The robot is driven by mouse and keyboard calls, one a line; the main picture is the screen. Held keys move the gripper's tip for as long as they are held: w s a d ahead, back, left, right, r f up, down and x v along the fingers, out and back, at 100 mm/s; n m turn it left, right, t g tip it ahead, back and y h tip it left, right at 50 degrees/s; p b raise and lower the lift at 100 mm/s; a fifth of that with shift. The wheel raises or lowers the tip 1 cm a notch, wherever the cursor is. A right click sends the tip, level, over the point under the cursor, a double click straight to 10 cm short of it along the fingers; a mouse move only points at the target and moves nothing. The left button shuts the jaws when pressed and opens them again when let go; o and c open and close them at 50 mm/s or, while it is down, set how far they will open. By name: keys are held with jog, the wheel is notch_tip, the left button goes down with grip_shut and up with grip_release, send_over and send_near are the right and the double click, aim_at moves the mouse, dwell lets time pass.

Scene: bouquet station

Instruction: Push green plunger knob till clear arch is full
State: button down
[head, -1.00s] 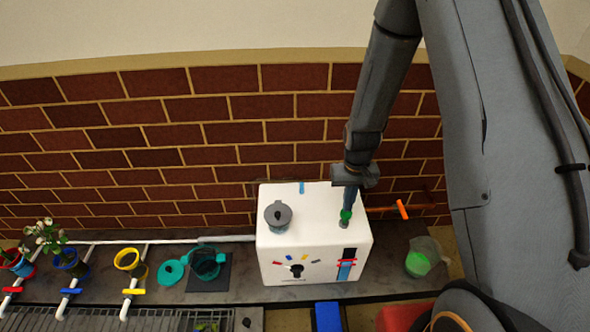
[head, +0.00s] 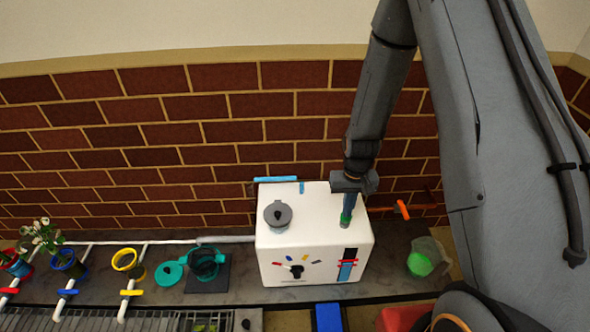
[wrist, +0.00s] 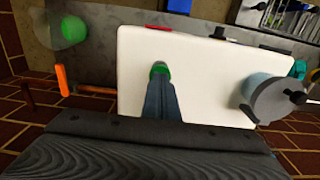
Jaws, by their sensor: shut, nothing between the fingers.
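The green plunger knob (head: 346,220) is on the right part of the white box's top (head: 320,215). My gripper (head: 347,212) is shut and points down onto the knob, partly covering it. In the wrist view the shut fingertips are at the green knob (wrist: 160,68), and they appear to touch it. Blue fill (head: 276,179) shows as a bar behind the box's back edge, with a short blue piece at its right end going down. The arch's clear wall is too faint to make out.
A grey lidded pot (head: 278,213) sits left on the box top. The front has a dial (head: 296,271) and a dark gauge with blue in it (head: 346,268). An orange-handled valve (head: 402,209) and a clear beaker with green contents (head: 419,264) are at right.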

jog(key=shift+f, duration=0.3)
jog(key=shift+r, duration=0.2)
jog(key=shift+r+p, duration=1.75)
jog(key=shift+r, duration=0.4)
jog(key=shift+f, duration=0.15)
